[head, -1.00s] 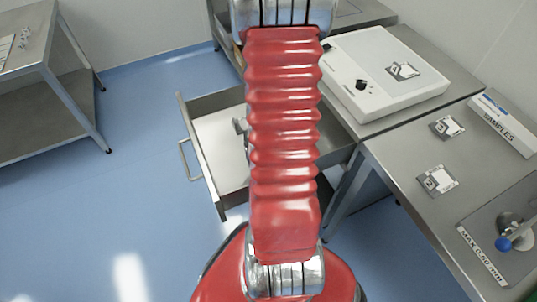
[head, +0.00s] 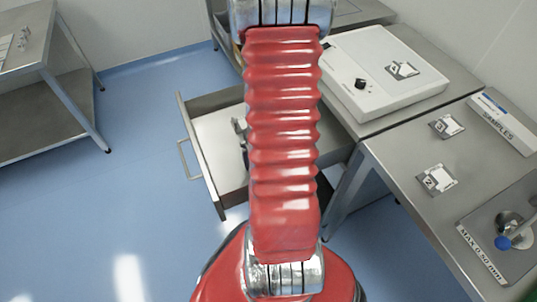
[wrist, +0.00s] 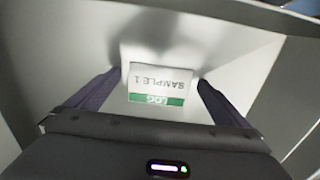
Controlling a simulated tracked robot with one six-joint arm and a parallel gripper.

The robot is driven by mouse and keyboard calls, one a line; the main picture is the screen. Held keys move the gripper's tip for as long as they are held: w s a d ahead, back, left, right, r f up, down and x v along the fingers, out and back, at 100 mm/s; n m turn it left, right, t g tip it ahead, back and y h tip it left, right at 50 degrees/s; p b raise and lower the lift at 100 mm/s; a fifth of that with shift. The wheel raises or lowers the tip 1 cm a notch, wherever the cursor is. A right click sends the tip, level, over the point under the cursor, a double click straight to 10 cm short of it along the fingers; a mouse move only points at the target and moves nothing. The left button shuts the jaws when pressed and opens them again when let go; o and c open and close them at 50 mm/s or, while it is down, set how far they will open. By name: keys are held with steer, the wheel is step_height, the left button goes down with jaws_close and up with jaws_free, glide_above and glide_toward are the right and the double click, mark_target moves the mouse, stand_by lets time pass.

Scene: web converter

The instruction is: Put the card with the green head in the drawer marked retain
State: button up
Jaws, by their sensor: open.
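The card with the green head (wrist: 160,86) lies flat on the pale floor of an open drawer in the wrist view. Its green strip reads LOG and its face reads SAMPLE 1, both upside down. My gripper (wrist: 159,80) is open, one dark finger on each side of the card with a gap to both edges. In the head view the drawer (head: 205,172) is pulled out under the bench; my red arm reaches over it and hides the card and most of the gripper. No drawer marking is readable.
A white bench device (head: 385,85) stands right of the arm. Two small sample cards (head: 446,126) (head: 437,180) lie on the right bench, near a SAMPLES box (head: 503,123) and a plate with a blue knob (head: 480,237). A steel table (head: 45,90) stands left; blue floor between is clear.

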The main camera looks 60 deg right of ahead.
step_height(320, 180, up, 12)
stand_by(0.7)
steer(key=shift+f, duration=0.1)
stand_by(0.5)
steer(key=shift+w, duration=0.1)
steer(key=w+a+r+n+t+h, duration=0.1)
steer(key=w+a+r+n, duration=0.1)
steer(key=w+a+r, duration=0.35)
steer(key=w+a+r+n+t, duration=0.1)
steer(key=w+a+r+t, duration=0.1)
steer(key=a+r, duration=0.55)
steer(key=s+a+r+n+t, duration=0.1)
steer(key=a+r, duration=0.2)
steer(key=a, duration=0.5)
steer(key=s+a+r+n+t+y, duration=0.1)
steer(key=s+a+r+n, duration=0.1)
steer(key=a, duration=0.6)
steer(key=shift+s+a+r+t, duration=0.25)
steer(key=shift+s+r+t, duration=0.05)
steer(key=shift+r, duration=0.3)
steer(key=shift+c, duration=0.5)
